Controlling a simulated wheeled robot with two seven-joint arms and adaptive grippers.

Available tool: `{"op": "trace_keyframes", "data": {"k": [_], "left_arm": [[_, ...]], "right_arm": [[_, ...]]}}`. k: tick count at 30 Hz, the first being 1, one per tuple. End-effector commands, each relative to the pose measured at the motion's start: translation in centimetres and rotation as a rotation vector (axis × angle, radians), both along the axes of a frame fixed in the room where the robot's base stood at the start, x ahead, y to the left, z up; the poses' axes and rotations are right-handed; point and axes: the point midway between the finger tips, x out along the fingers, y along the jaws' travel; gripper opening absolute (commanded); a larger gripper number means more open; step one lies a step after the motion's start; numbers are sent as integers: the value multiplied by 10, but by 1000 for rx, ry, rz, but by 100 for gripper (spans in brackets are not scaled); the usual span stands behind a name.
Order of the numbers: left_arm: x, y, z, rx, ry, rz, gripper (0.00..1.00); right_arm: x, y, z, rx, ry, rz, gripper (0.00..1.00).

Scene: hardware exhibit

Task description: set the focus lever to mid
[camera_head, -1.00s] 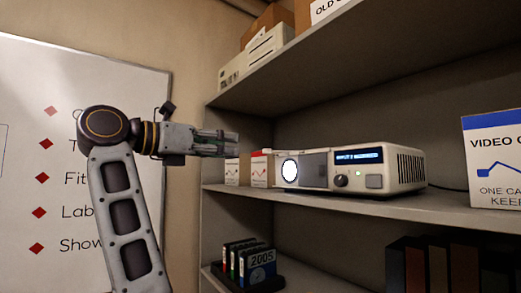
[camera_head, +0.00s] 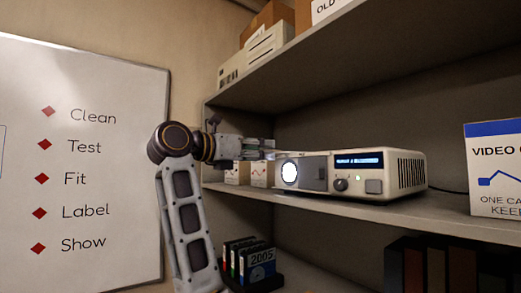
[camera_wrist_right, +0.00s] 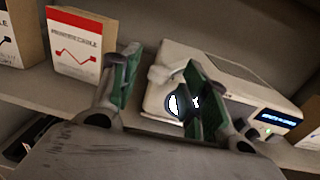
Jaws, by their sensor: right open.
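The projector (camera_head: 398,171) is a cream box on the middle shelf, with a glowing white lens (camera_head: 289,172), a dark front panel, a round knob (camera_head: 340,184) and a lit blue display (camera_head: 359,160). My right gripper (camera_head: 268,150) is at the projector's lens end, its fingers pointing toward it. In the wrist view the right gripper (camera_wrist_right: 163,82) is open, its green-padded fingers apart. A pale tab (camera_wrist_right: 160,75) by the lens shows between them and looks like the focus lever. I cannot tell its setting or whether a finger touches it. My left gripper is not in view.
Small cable boxes (camera_wrist_right: 80,48) stand beside the projector on the shelf (camera_head: 390,208). A blue-topped video box (camera_head: 495,170) stands to the right. The upper shelf (camera_head: 380,62) is overhead. Disk cases (camera_head: 262,265) are on the shelf below.

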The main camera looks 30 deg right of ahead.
Motion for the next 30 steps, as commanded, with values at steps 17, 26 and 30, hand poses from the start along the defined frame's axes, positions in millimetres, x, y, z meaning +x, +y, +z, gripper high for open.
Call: {"op": "trace_keyframes", "data": {"k": [17,26,30], "left_arm": [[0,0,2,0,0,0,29],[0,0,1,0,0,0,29],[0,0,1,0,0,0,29]], "right_arm": [[1,-7,0,0,0,0,32],[1,-7,0,0,0,0,0],[1,-7,0,0,0,0,0]]}}
